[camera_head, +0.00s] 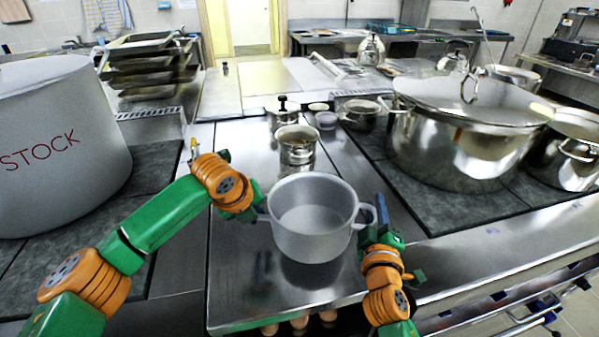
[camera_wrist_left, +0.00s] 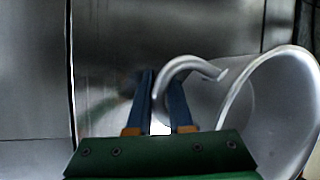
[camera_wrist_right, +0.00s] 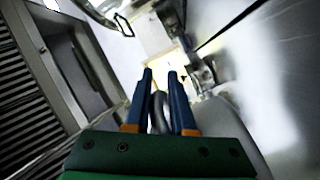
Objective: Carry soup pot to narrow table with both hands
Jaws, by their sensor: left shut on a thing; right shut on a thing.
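The grey soup pot (camera_head: 312,236) is upright and looks empty, over the steel counter in the middle of the head view. I cannot tell whether its base touches the counter. My left gripper (camera_head: 261,208) is at the pot's left side; in the left wrist view its blue fingers (camera_wrist_left: 163,100) are shut around the curved handle (camera_wrist_left: 190,64). My right gripper (camera_head: 374,215) is at the pot's right side; in the right wrist view its fingers (camera_wrist_right: 161,90) are shut on the other handle (camera_wrist_right: 158,112). The narrow table cannot be made out for certain.
A large white STOCK pot (camera_head: 60,130) stands at the left. A large lidded steel pot (camera_head: 455,140) stands on the right stove. A small saucepan (camera_head: 297,146) stands just behind the soup pot. Several round brownish things (camera_head: 300,321) show below the counter's front edge.

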